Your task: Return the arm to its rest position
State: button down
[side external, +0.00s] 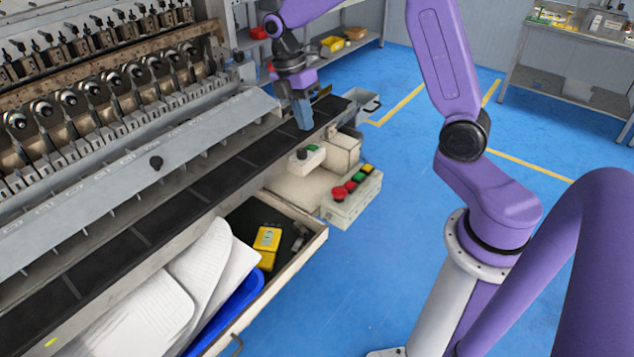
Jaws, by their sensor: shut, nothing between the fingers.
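My gripper (303,112) is at the end of my purple arm, at the upper middle of the side view. It points down over the far end of the dark belt strip (185,205) that runs along the front of the coil winder (95,110). Its blue-grey fingers are shut with nothing held between them. The fingertips are close to the strip; I cannot tell whether they touch it.
A control box with red, green and yellow buttons (350,198) juts out near the strip's far end. Below is an open drawer (262,312) with papers (200,270), a yellow device (267,240) and a blue tray (232,308).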

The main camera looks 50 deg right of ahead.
jog(key=s+a+r+m+t, duration=0.2)
jog(key=s+a, duration=0.6)
jog(key=s, duration=0.6)
jog(key=s+m+t, duration=0.1)
jog(key=s+m, duration=0.1)
jog(key=s, duration=1.1)
jog(key=shift+d+f+m+y, duration=0.3)
jog(key=shift+y, duration=0.1)
